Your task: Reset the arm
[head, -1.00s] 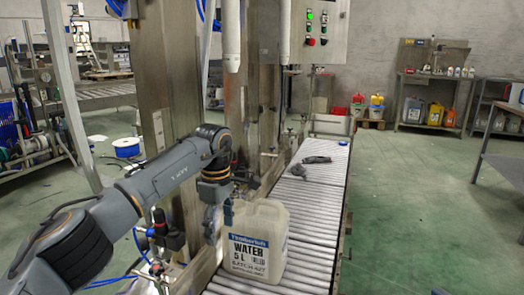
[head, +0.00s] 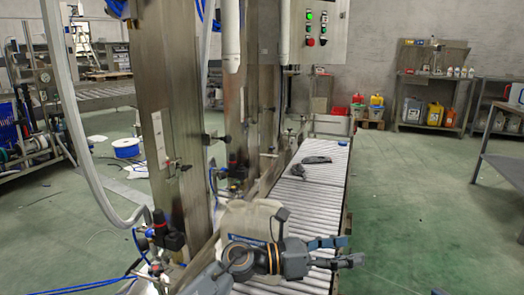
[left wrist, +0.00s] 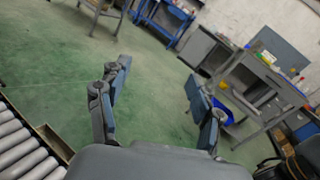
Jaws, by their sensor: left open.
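My left gripper (head: 344,251) is in front of the roller conveyor's near end in the head view, its fingers pointing right. It is open and empty; the left wrist view shows its two fingers (left wrist: 158,78) spread apart with only green floor between them. I cannot tell the exact gap between wrist and jug. My right gripper is not in view.
A dark hand tool (head: 316,160) lies farther up the conveyor. A steel post (head: 170,130) with valves and blue hoses stands left of the jug. A control box (head: 318,32) hangs above. Open green floor (head: 400,210) lies to the right, before shelves (head: 430,88).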

